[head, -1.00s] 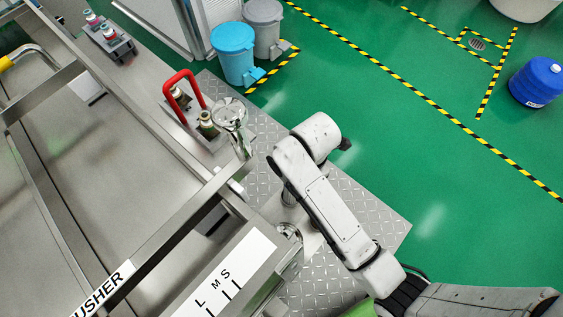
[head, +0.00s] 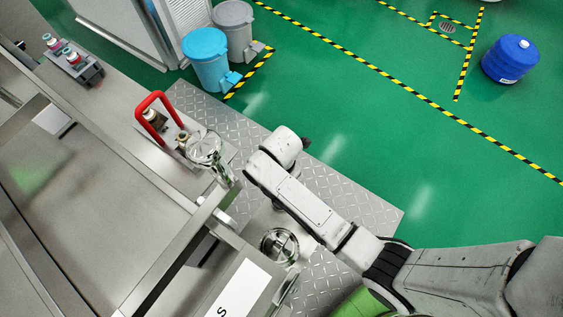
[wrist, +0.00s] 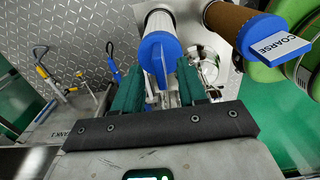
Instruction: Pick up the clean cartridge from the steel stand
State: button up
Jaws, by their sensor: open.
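In the wrist view, a white cartridge with a blue finned cap (wrist: 160,50) stands just ahead of my gripper (wrist: 160,70). My gripper's two green fingers are spread, one toward each side of the cap, with nothing held. I cannot tell whether they touch the cap. A brown cartridge (wrist: 228,20) with a blue cap and a white COARSE tag stands to its right. Grey metal of what may be the steel stand (wrist: 222,52) shows behind them. In the head view, my gripper and the cartridges are hidden or out of frame.
A green cylinder (wrist: 265,72) stands close to the right of the brown cartridge. In the head view, a steel washer bench (head: 110,210) fills the left, with a red handle (head: 150,102) on it.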

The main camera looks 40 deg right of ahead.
notch_tip(320, 180, down, 2)
grip_shut()
dwell(0.5)
jog(key=shift+r, duration=0.1)
dwell(1.0)
